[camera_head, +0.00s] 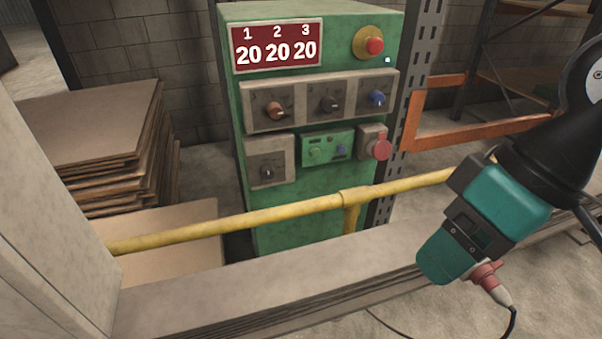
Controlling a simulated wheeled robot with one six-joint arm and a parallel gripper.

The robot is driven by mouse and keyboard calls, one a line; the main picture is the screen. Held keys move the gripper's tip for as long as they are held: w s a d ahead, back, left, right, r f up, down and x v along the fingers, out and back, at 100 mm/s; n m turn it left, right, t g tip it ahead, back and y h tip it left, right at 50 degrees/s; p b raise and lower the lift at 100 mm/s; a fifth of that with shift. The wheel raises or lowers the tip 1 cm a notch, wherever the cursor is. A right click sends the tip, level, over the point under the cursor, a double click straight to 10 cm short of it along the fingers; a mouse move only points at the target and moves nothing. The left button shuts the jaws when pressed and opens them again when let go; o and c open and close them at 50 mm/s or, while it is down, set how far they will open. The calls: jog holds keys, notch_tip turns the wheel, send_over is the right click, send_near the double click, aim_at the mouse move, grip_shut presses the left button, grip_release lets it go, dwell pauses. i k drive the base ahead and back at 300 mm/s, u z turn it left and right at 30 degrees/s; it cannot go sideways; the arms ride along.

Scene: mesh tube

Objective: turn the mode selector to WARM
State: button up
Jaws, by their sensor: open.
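A green control cabinet (310,215) stands at the centre. A grey plate low on its left carries a single dark rotary knob (267,172), whose pale pointer mark looks roughly upright. Above it a wider plate carries three knobs: orange-brown (277,110), black (330,104) and blue (377,98). The lettering around the knobs is too small to read, so I cannot tell for certain which is the mode selector. My gripper (448,262), teal and black, is open at the right, well apart from the knobs. Its fingertips are hard to make out.
A yellow rail (265,221) crosses in front of the cabinet, above a grey ledge (250,285). A red emergency button (375,46), display (277,46) and red socket (381,149) are on the cabinet. A red-and-white plug (490,280) is beside my gripper. Stacked boards (90,125) stand left.

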aim_at(266, 171)
jog(key=z, duration=1.5)
jog(key=k, duration=1.15)
jog(key=u, duration=2)
jog(key=i, duration=0.5)
jog(key=u, duration=0.05)
